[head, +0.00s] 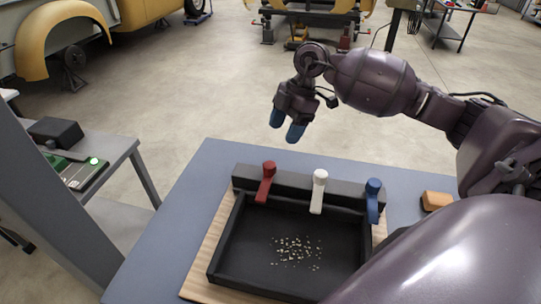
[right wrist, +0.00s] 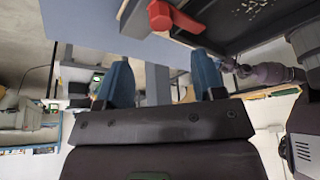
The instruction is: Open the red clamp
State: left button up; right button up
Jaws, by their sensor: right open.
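The red clamp (head: 266,182) is the left one of three lever clamps on the black bar at the back of a black tray (head: 225,240). Its lever has a round knob and reaches over the tray's back wall. In the right wrist view the red clamp (right wrist: 172,16) shows at the top, partly cut off by the frame edge. My right gripper (head: 286,125) is above and behind the bar, fingers pointing down, apart from the clamp. Its blue fingertips (right wrist: 162,78) are spread with nothing between them. My left gripper is not seen in the head view.
A white clamp (head: 318,190) and a blue clamp (head: 373,200) stand to the right of the red one. Small pale bits (head: 295,250) lie in the tray. An orange block (head: 436,201) sits on the grey-blue table (head: 165,245). The table's left side is clear.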

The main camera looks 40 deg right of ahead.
aim_at(270, 164)
jog(key=x, duration=0.5)
jog(key=shift+s+a, duration=0.1)
jog(key=shift+s, duration=0.05)
jog(key=x, duration=0.3)
jog(key=shift+a+f+b, duration=0.15)
jog(key=shift+f+b, duration=0.2)
jog(key=shift+b, duration=0.05)
jog(key=shift+x, duration=0.9)
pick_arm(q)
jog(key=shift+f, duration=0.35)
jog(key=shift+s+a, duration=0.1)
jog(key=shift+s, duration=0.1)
pick_arm(e)
jog(key=shift+c, duration=0.3)
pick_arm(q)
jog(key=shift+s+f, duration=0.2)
pick_arm(e)
grip_shut()
